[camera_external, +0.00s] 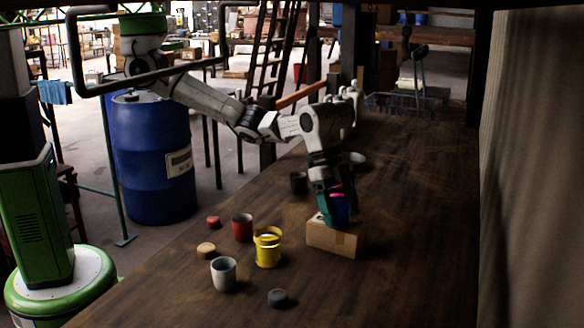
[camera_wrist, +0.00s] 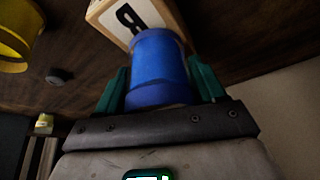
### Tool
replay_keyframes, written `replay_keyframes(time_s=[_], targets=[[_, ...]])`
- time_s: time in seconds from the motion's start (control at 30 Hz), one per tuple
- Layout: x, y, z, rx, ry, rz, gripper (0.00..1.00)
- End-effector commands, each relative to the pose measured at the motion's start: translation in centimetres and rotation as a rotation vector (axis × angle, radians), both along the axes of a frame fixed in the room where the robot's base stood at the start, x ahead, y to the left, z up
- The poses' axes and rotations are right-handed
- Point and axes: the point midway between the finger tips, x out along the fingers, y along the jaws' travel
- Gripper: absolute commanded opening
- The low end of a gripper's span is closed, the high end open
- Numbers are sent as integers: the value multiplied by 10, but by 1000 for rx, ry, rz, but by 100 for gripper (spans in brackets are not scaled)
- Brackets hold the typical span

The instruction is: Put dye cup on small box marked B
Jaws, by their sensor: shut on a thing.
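My gripper (camera_external: 337,200) is shut on a blue cup (camera_wrist: 158,68), with its green fingers on either side of it in the wrist view. The blue cup (camera_external: 341,212) is partly hidden by my gripper in the external view. A small light-brown box (camera_external: 332,240) stands on the table directly below and around the cup's lower end in that view. The box (camera_wrist: 103,13) also shows at the top of the wrist view, with a black mark on a white label, partly hidden by the cup. I cannot tell whether cup and box touch.
To the left of the box stand a yellow cup (camera_external: 267,252), a red cup (camera_external: 242,230) and a whitish cup (camera_external: 223,274). A dark cup (camera_external: 298,183) stands behind. Small discs, one of them grey (camera_external: 278,298), lie nearby. The table's right side is clear.

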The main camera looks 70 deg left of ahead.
Motion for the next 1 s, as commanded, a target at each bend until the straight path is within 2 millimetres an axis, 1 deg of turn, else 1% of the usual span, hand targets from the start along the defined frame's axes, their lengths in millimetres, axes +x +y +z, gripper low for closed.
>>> replay_keyframes(time_s=[0.1, 0.13, 0.4, 0.63, 0.73, 0.87, 1.0], targets=[[0, 0, -2, -1, 1, 0, 33], [0, 0, -2, 0, 0, 0, 70], [0, 0, -2, 0, 0, 0, 95], [0, 0, -2, 0, 0, 0, 95], [0, 1, 4, -1, -1, -1, 95], [-2, 8, 21, -4, -2, -1, 95], [-5, 19, 48, -4, -3, -1, 95]])
